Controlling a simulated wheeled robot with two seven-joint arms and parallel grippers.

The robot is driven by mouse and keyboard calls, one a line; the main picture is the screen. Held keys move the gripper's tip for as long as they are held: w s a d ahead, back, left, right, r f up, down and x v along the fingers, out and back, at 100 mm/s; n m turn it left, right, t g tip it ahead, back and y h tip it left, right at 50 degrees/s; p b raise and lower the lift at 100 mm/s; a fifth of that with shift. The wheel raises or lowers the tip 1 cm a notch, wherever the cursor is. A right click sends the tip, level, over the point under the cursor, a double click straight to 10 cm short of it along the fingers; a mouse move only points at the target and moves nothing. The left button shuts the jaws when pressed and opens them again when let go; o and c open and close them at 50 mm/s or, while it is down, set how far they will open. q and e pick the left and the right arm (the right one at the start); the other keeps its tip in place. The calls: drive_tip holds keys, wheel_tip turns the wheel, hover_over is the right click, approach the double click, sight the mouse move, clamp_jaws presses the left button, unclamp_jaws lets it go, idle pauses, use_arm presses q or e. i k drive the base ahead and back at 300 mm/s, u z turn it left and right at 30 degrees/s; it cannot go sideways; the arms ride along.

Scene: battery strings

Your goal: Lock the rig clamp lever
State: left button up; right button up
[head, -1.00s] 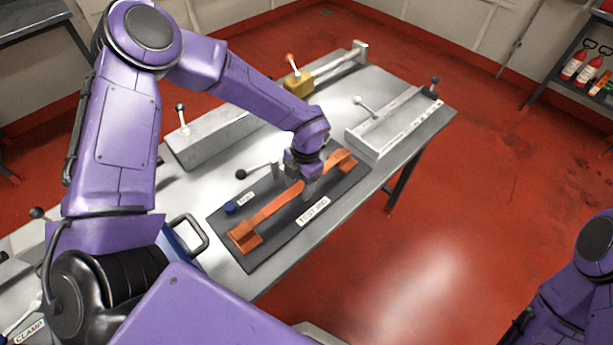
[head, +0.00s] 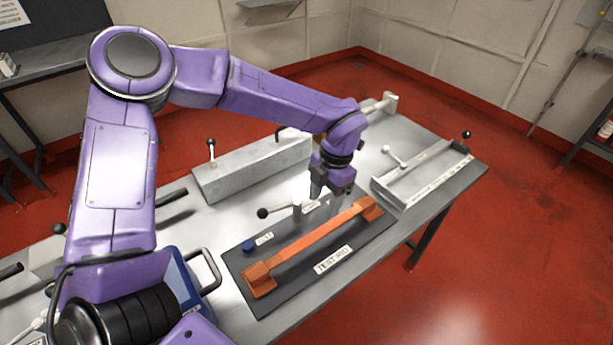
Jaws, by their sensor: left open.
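The test rig is a dark board (head: 300,283) on the metal table, carrying an orange bar (head: 312,236) with raised ends. Behind the bar, a lever with a black ball knob (head: 262,213) points left from a pale pivot post (head: 297,208). My left gripper (head: 327,194) points down, open, behind the orange bar and just right of the pivot post. The knob end is clear of it. Whether a finger touches the post or the small label beside it, I cannot tell. My right gripper is out of view.
A blue button (head: 248,245) sits at the board's left. A blue case with a grey handle (head: 208,270) stands left of the board. A long grey block (head: 255,168) is behind, and a grey tray fixture (head: 425,175) with levers is at right.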

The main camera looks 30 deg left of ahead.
sight(262, 213)
drive_tip(key=u, duration=1.3)
